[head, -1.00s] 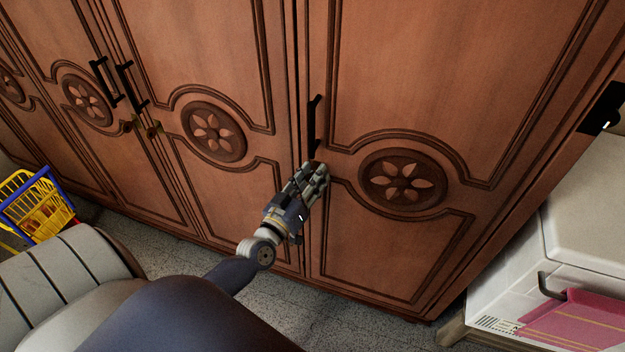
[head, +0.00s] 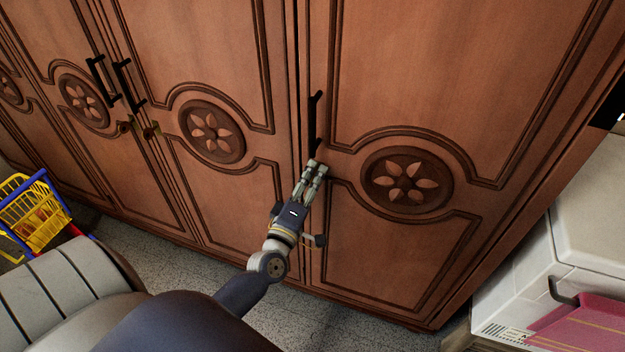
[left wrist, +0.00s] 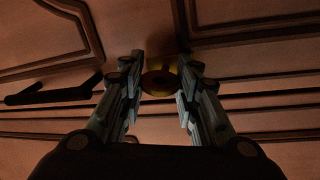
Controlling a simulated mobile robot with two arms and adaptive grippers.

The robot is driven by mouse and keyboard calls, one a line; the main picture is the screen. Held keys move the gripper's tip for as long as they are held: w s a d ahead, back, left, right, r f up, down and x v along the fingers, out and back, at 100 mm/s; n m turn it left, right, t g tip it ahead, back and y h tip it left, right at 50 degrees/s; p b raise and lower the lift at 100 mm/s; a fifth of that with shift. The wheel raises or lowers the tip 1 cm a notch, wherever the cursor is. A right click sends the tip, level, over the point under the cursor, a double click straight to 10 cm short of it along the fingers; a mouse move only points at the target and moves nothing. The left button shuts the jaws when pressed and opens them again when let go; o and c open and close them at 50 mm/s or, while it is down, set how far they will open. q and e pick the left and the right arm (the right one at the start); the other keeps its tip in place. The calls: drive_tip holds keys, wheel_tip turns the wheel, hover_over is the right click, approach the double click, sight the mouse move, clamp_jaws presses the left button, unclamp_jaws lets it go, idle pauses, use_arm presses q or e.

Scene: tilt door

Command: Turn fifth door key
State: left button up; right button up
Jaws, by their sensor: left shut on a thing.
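The rightmost wooden door (head: 430,80) is shut, with a black vertical handle (head: 313,122) at its left edge. My left gripper (head: 315,166) is at that door just below the handle, its fingers pointing up at the wood. In the left wrist view, a round brass key (left wrist: 160,82) lies between the fingers of my left gripper (left wrist: 161,66), which are shut on it. In the head view the fingers hide this key. My right gripper is not in view.
Other cabinet doors with carved flowers (head: 211,131) and black handles (head: 128,86) run to the left. A yellow and blue basket (head: 35,212) stands on the floor at left. A white appliance (head: 590,220) with a pink cloth (head: 585,325) stands at right.

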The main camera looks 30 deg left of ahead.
use_arm(q)
drive_tip(key=shift+f+n+y+b, duration=0.1)
drive_tip(key=shift+n+y+b, duration=0.2)
drive_tip(key=shift+n, duration=1.5)
drive_tip(key=o, duration=1.1)
drive_tip(key=v, duration=1.2)
